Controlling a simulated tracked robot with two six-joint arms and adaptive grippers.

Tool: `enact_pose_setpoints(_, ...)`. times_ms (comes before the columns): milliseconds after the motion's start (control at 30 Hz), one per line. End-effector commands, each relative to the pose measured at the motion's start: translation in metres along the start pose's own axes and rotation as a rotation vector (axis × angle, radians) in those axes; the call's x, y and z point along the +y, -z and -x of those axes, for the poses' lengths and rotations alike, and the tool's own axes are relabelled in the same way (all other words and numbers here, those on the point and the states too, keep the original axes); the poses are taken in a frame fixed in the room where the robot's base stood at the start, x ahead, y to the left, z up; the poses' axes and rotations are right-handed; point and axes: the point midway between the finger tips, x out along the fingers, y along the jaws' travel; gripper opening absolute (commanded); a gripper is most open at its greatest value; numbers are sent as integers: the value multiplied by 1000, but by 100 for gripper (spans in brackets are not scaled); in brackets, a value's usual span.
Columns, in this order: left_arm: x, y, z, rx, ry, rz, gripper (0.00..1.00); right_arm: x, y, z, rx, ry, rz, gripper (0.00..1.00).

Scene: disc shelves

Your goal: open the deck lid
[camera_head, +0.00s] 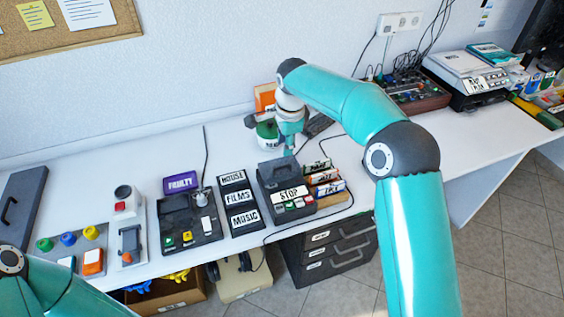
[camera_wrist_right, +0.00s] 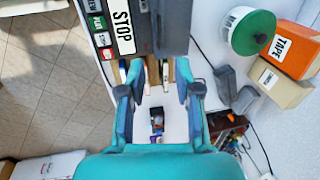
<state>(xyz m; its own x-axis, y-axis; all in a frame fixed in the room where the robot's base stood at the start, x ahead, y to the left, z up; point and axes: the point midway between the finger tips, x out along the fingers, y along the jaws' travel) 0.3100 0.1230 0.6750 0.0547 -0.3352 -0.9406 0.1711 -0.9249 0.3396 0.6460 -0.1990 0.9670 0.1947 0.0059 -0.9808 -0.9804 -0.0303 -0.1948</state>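The deck (camera_head: 266,190) is a dark grey box with a white STOP label and a row of coloured buttons at its front. Its grey lid (camera_head: 277,168) looks shut. The deck also shows at the top of the right wrist view (camera_wrist_right: 172,28). My right gripper (camera_head: 290,150) is just behind the deck and above the table, pointing down. In the right wrist view its two fingers (camera_wrist_right: 158,95) are spread apart with nothing held between them. Only part of my left arm shows at the lower left of the head view; its gripper is out of view.
Upright labelled sleeves (camera_head: 325,182) stand right of the deck. A black panel labelled MOUSE, FILMS, MUSIC (camera_head: 239,203) lies left of it. A green reel (camera_wrist_right: 252,32) and an orange TAPE box (camera_wrist_right: 290,50) stand close by.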

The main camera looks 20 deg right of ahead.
Motion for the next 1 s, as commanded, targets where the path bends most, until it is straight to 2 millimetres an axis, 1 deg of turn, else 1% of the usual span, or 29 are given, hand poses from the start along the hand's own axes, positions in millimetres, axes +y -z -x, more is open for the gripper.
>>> enact_pose_setpoints(33,1,0,2,0,0,0,40,1,1,-12,1,-6,0,33)
enact_pose_setpoints(200,2,0,6,0,0,0,40,1,1,-49,1,-5,-1,33)
enact_pose_setpoints(300,3,0,9,0,0,0,40,1,2,-67,1,-5,-2,33)
enact_pose_setpoints(433,4,0,12,0,0,0,40,0,1,-85,0,-2,-2,33)
enact_pose_setpoints(600,5,0,13,0,0,0,40,0,2,-97,1,0,-2,33)
enact_pose_setpoints(900,5,0,13,0,0,0,40,0,2,-100,1,1,-2,33)
enact_pose_setpoints(933,5,0,13,0,0,0,40,0,2,-100,1,1,-2,31)
enact_pose_setpoints(1000,5,0,13,0,0,0,40,0,2,-100,1,0,-2,20)
